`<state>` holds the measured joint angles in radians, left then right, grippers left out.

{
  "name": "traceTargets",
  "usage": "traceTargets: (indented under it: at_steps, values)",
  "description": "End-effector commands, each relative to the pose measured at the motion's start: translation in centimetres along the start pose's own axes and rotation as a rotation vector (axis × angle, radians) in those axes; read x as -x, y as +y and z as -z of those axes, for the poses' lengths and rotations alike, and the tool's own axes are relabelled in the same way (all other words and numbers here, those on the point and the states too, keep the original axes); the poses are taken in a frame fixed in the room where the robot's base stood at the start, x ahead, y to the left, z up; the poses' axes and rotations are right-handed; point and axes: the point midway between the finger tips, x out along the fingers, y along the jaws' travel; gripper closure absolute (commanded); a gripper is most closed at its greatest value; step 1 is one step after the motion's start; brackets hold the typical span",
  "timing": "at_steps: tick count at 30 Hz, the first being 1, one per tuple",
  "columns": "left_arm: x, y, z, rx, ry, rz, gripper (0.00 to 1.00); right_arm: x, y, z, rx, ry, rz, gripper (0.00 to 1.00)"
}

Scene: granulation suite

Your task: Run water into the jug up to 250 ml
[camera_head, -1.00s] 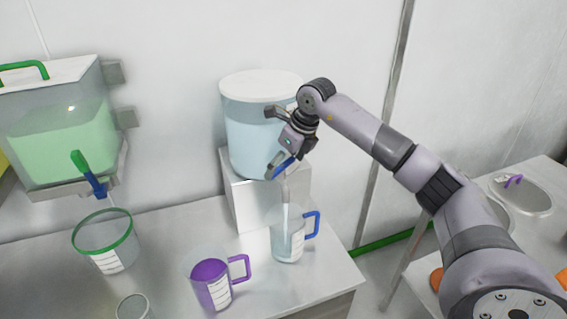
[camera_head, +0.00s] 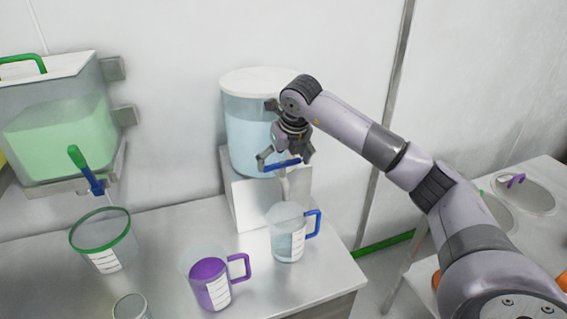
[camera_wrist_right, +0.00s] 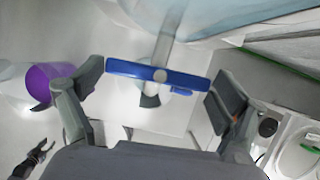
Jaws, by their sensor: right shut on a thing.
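The clear jug with a blue handle (camera_head: 288,240) stands upright on the bench under the tap spout (camera_head: 284,186) of the white-lidded water tank (camera_head: 247,128). Pale water shows in its lower part; I cannot read its level against the scale. My right gripper (camera_head: 284,163) is shut on the blue tap handle (camera_head: 283,164), which lies nearly level across the spout. The wrist view shows the blue tap handle (camera_wrist_right: 158,73) between the fingers (camera_wrist_right: 160,92). No clear stream shows below the spout.
A purple-handled jug (camera_head: 213,283) stands front left of the blue-handled one. A green-rimmed container (camera_head: 104,243) sits below a green-liquid tank (camera_head: 55,135). A small clear cup (camera_head: 131,308) is at the front edge.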

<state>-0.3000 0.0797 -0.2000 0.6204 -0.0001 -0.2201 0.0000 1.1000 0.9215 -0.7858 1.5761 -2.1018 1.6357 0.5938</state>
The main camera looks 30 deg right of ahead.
Motion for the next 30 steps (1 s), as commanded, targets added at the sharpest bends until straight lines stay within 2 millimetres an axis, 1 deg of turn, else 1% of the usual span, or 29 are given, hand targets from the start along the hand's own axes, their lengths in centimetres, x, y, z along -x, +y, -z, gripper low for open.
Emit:
traceTargets:
  at_steps: [7, 21, 22, 25, 30]
  values:
    - [-0.33, -0.01, -0.04, 0.0, 0.0, 0.0, 0.65, 0.12, -0.02, -0.16, -0.07, -0.006, 0.03, 0.36]
    - [-0.35, -0.02, -0.05, 0.0, 0.0, 0.0, 0.65, 0.15, -0.05, -0.16, -0.089, -0.005, 0.035, 0.36]
    - [-0.35, -0.02, -0.05, 0.0, 0.0, 0.0, 0.65, 0.15, -0.05, -0.16, -0.089, -0.005, 0.035, 0.07]
    - [-0.35, -0.02, -0.04, 0.0, 0.0, 0.0, 0.65, 0.14, -0.04, -0.14, -0.088, -0.004, 0.035, 0.01]
    - [-0.36, -0.02, -0.05, 0.0, 0.0, 0.0, 0.65, 0.08, 0.01, -0.08, -0.085, -0.002, 0.034, 0.0]
